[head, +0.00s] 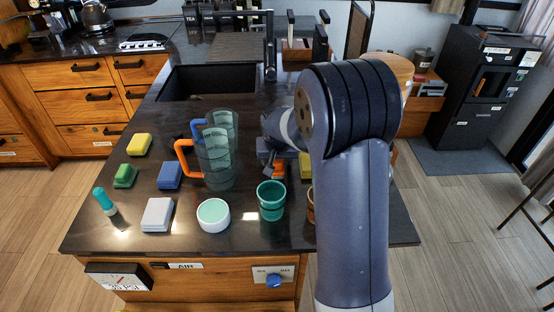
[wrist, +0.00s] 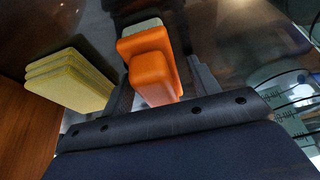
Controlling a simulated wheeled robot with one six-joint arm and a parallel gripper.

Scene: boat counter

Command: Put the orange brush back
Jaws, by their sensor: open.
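The orange brush (wrist: 152,72) is in the wrist view, an orange block body with a pale strip at its far end. My gripper (wrist: 160,80) has its two dark fingers apart, one on each side of the brush; I cannot tell whether either touches it. In the head view, a small part of the orange brush (head: 279,170) shows under my gripper (head: 272,160), on the dark counter behind the green cup. My arm hides much of the area to the right.
Stacked yellow sponges (wrist: 68,80) lie left of the gripper in the wrist view. Measuring jugs (head: 216,155) stand left of the gripper, with a green cup (head: 271,200) in front. Several brushes and blocks, a white round tub (head: 213,215) and a sink (head: 205,82) are around.

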